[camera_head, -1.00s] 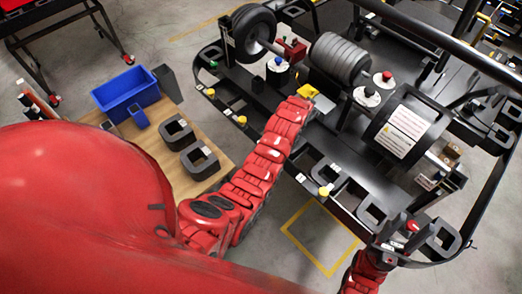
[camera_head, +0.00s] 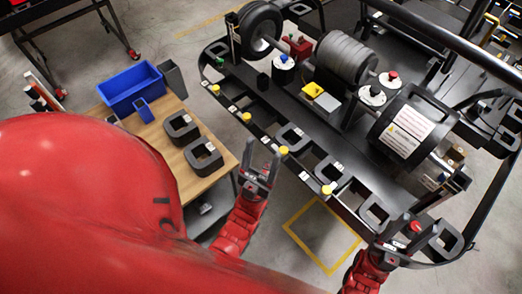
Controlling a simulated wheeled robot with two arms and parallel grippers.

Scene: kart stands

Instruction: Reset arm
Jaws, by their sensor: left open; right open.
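My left gripper (camera_head: 262,172) is open and empty. Its dark fingers point up the picture, between the wooden table and the black kart stand (camera_head: 255,105). It appears to hold nothing and to be clear of the stand's near rail. My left red arm (camera_head: 240,222) is drawn in toward my red body. My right gripper (camera_head: 408,228) is at the lower right, open, with its fingers over the stand's lower right corner near a red button (camera_head: 414,226). I cannot tell whether it touches the stand.
The stand carries tires (camera_head: 342,58) and a black cylinder (camera_head: 405,130). Bare floor with a yellow outline (camera_head: 322,235) lies between.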

